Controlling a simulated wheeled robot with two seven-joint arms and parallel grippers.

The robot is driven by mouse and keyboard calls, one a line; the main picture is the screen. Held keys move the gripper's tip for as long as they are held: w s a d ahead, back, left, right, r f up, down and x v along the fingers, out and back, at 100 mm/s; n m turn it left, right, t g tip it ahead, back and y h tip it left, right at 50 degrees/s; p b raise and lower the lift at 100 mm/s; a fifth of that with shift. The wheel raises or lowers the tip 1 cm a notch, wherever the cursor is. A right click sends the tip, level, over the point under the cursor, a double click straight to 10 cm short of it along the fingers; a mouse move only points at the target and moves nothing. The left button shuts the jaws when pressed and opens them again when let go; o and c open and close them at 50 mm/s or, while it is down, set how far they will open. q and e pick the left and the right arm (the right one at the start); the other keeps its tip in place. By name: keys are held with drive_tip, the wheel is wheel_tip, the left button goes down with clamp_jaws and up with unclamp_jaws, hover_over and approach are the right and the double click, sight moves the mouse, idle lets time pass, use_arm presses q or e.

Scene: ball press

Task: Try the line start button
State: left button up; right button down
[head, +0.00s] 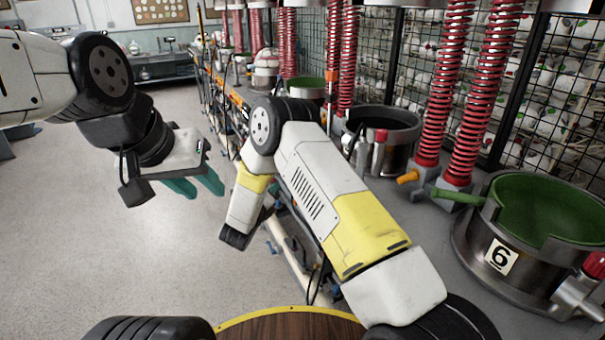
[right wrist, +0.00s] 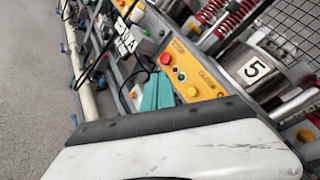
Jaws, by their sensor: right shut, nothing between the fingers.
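An orange control panel (right wrist: 210,82) shows in the right wrist view. The labels are too small to read, so I cannot tell which is the line start button. My right gripper (right wrist: 159,76) has its teal fingers together and empty, over the panel's left part just below the larger red button. I cannot tell whether they touch the panel. My right gripper's fingers are hidden in the head view. My left gripper (head: 196,185) is open and empty over the floor.
Press pots with red springs line the right side, including pot 6 (head: 500,256) and pot 5 (right wrist: 255,69). A mesh fence (head: 390,70) stands behind them. Cables and a rail run along the line's left edge. The grey floor (head: 130,260) at left is clear.

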drive_tip(key=shift+s+f+m+h, duration=0.15)
drive_tip(key=shift+f+m, duration=0.05)
drive_tip(key=shift+f, duration=0.2)
drive_tip(key=shift+s+f+m+h, duration=0.1)
drive_tip(key=shift+f+m+h, duration=0.1)
drive_tip(key=shift+f, duration=0.2)
drive_tip(key=shift+d, duration=0.1)
drive_tip(key=w+d, duration=0.3)
drive_tip(key=d, duration=0.5)
drive_tip(key=shift+w, duration=0.25)
drive_tip(key=shift+d, duration=0.1)
idle(1.5)
drive_tip(key=shift+w+d, duration=0.15)
drive_tip(key=shift+d, duration=0.15)
drive_tip(key=shift+w+d, duration=0.15)
drive_tip(key=shift+d, duration=0.35)
idle(0.7)
drive_tip(key=shift+s+a, duration=0.35)
drive_tip(key=shift+a, duration=0.5)
